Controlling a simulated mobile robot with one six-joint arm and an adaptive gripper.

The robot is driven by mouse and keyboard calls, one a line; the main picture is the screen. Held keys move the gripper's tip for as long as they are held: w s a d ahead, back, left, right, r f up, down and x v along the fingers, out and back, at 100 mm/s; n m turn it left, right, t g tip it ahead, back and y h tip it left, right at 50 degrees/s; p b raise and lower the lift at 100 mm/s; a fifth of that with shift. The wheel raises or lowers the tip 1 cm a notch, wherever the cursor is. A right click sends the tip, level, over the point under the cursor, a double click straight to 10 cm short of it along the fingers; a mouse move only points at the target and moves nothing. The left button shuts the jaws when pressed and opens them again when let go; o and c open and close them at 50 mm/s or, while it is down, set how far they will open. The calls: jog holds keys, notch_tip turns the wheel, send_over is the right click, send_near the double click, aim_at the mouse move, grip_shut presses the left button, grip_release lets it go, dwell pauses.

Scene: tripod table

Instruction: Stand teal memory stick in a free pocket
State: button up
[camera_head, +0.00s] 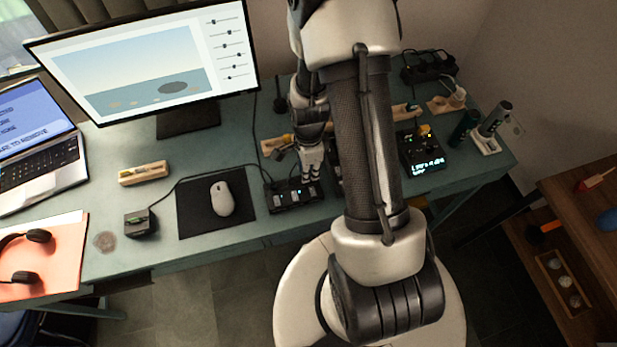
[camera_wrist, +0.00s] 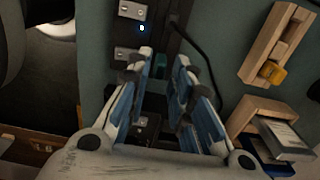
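I cannot make out the teal memory stick for certain in either view. My gripper (camera_head: 312,174) points down over the right part of a black hub (camera_head: 280,201) on the desk. In the wrist view my gripper (camera_wrist: 165,58) has its blue-padded fingers apart on either side of the dark hub (camera_wrist: 137,32), with no held stick visible between them. The hub has metallic ports and a small lit lamp. A pale wooden holder (camera_wrist: 262,42) with a yellow piece in it lies to the right, and a second wooden holder (camera_wrist: 247,106) holds a grey card-like piece and something blue.
A black device with a lit display (camera_head: 428,162) stands right. A cable runs near the hub.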

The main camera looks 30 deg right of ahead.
notch_tip(320, 180, down, 2)
jog(key=shift+f, duration=0.25)
jog(key=shift+c, duration=0.3)
grip_shut()
jog(key=shift+r, duration=0.15)
